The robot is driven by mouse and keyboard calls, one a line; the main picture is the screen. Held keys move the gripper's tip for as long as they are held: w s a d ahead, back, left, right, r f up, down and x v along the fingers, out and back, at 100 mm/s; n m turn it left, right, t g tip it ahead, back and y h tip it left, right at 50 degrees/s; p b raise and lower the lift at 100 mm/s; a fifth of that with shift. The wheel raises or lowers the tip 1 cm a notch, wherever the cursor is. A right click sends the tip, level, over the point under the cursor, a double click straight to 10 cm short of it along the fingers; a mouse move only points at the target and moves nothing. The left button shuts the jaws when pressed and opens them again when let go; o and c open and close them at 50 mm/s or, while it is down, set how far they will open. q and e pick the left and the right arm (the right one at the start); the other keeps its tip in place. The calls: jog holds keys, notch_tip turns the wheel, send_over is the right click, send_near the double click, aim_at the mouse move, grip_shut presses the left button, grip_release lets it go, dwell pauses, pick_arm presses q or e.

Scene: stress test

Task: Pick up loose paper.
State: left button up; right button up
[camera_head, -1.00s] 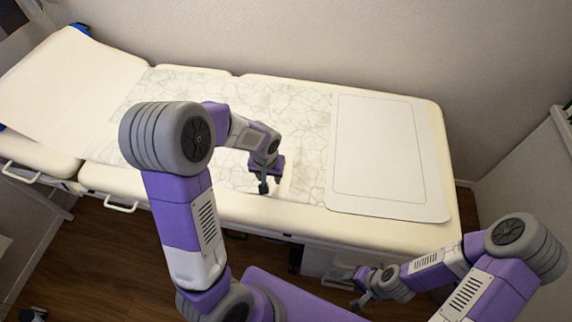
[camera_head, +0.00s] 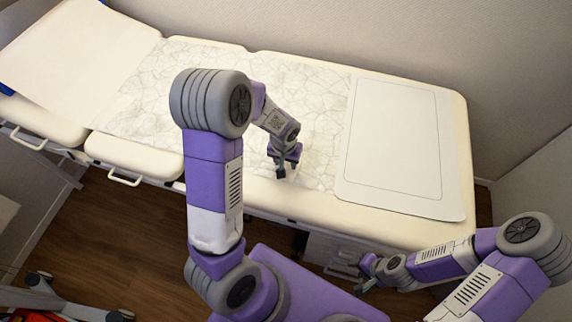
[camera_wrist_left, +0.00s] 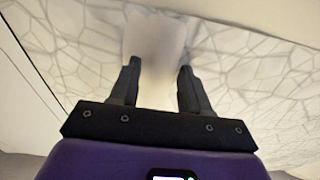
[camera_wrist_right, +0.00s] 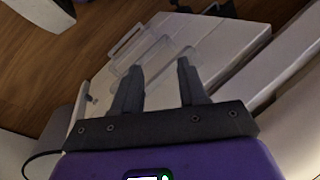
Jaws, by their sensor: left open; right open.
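A wide crinkled pale paper (camera_head: 225,85) with a crack-like pattern lies flat across the middle of the cream padded table (camera_head: 140,155). My left gripper (camera_head: 284,172) is open and points down over the paper near the table's front edge. In the left wrist view a plain whitish patch (camera_wrist_left: 156,62) shows beyond and between the open fingers (camera_wrist_left: 155,85). I cannot tell whether it is a separate sheet or a bare area. My right gripper (camera_head: 367,275) is open and empty, low in front of the table; its fingers also show in the right wrist view (camera_wrist_right: 158,88).
A smooth white sheet or mat with an outlined border (camera_head: 398,140) covers the table's right part. A plain pale sheet (camera_head: 80,50) covers the raised left end. White drawers (camera_wrist_right: 190,60) stand near my right gripper. A wheeled item with red (camera_head: 50,300) is on the floor at lower left.

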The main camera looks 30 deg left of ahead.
pick_arm(q)
grip_shut()
notch_tip(320, 180, up, 10)
jog(key=p, duration=0.4)
notch_tip(320, 180, up, 6)
jog(key=p, duration=0.5)
send_over(286, 163)
jog(key=shift+r, duration=0.1)
